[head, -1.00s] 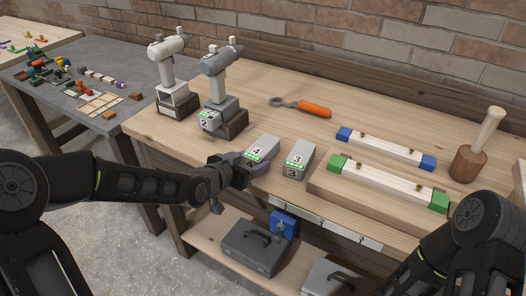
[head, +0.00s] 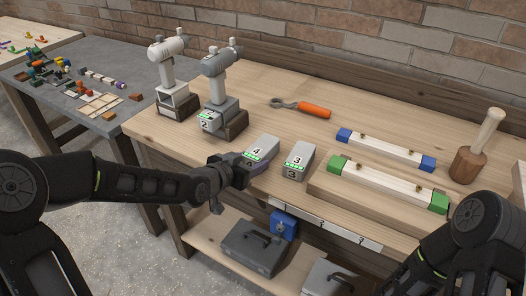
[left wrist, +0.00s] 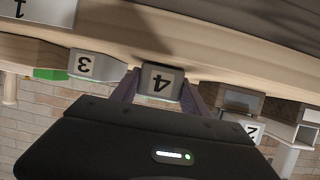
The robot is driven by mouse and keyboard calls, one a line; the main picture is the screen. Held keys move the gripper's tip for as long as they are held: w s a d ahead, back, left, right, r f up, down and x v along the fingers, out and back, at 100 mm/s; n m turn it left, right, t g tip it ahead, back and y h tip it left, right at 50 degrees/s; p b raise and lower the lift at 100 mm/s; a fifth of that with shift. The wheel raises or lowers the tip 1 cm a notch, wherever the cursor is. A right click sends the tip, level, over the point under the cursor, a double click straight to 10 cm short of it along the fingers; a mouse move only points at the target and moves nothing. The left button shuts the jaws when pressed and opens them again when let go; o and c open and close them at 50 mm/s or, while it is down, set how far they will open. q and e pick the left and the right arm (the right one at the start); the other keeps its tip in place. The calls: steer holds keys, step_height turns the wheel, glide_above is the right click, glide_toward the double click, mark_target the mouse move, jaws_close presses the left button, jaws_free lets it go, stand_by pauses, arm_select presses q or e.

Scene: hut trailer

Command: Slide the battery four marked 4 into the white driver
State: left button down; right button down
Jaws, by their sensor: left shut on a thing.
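The battery four (head: 260,150) is a grey block marked 4 with a green light strip, lying on the workbench near its front edge. My left gripper (head: 246,172) is shut on its front end. In the left wrist view the battery's 4 face (left wrist: 161,83) sits upside down between the two fingers. The white driver (head: 168,72) stands upright at the bench's left end, on a dark wooden block with a white foot. The grey driver (head: 219,80) stands beside it with the battery marked 2 (head: 210,121) at its foot. My right gripper is out of view.
The battery marked 3 (head: 298,161) lies close to the right of battery four. Bare bench shows between the grey driver and the wrench.

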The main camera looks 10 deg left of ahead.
arm_select(q)
steer(key=shift+r+p, duration=1.7)
steer(key=shift+r, duration=1.2)
steer(key=shift+s+n+y, duration=0.3)
steer(key=shift+s, duration=0.05)
steer(key=s+a+f+n+t+y, duration=0.1)
steer(key=s+a+f+n+y, duration=0.1)
steer(key=s+a+n+y, duration=0.2)
steer(key=shift+s+a+f+y, duration=0.25)
steer(key=shift+s+a, duration=0.2)
steer(key=shift+a, duration=0.6)
